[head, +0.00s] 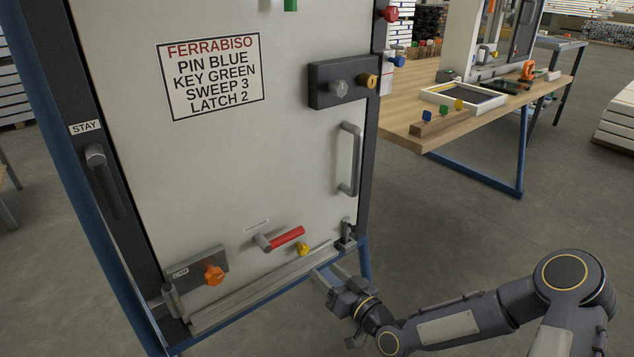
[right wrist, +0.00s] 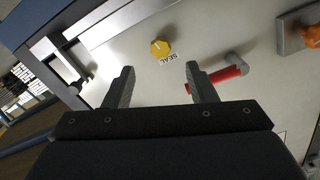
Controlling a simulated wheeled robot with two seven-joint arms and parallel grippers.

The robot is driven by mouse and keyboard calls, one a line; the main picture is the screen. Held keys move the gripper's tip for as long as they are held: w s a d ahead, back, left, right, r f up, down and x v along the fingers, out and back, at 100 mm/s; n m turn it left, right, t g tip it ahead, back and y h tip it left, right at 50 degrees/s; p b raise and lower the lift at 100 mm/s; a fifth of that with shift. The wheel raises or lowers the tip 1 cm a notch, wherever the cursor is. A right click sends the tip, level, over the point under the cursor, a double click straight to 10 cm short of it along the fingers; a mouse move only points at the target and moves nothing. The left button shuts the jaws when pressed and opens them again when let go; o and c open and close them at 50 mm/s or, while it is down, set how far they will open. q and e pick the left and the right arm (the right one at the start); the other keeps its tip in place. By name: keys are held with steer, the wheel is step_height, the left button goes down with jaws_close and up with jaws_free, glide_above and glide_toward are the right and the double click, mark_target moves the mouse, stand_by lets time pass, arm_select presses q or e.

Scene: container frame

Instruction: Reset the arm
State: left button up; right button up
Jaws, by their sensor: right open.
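My right gripper (head: 327,279) is low at the panel's bottom right corner in the head view, with its arm coming in from the right. In the right wrist view its two fingers (right wrist: 159,76) stand apart with nothing between them. Beyond them are a yellow knob (right wrist: 160,48) beside a SEAL label and a red-gripped lever (right wrist: 228,72). The same yellow knob (head: 302,249) and red lever (head: 287,238) show on the pale panel (head: 200,170) in the head view. My left gripper is not in view.
The panel carries an orange knob (head: 213,275), a grey pull handle (head: 349,160), a dark lock block (head: 342,84) and a printed sign (head: 211,76). A lower rail (head: 262,290) and blue frame leg (head: 364,258) are close to my right gripper. A wooden table (head: 440,125) stands behind right.

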steer(key=s+d+r+g+h, duration=0.3)
steer(key=s+d+h, duration=0.1)
steer(key=s+d, duration=0.3)
steer(key=s+d+r+g+h, duration=0.35)
steer(key=s+d, duration=0.25)
steer(key=d, duration=0.2)
steer(key=s+r+m+g, duration=0.2)
steer(key=s+r+m, duration=0.15)
steer(key=s, duration=1.45)
step_height(320, 180, up, 31)
steer(key=p, duration=3.2)
steer(key=shift+d+r+m+y, duration=0.15)
steer(key=shift+d+m+y, duration=0.1)
steer(key=shift+m+y, duration=0.15)
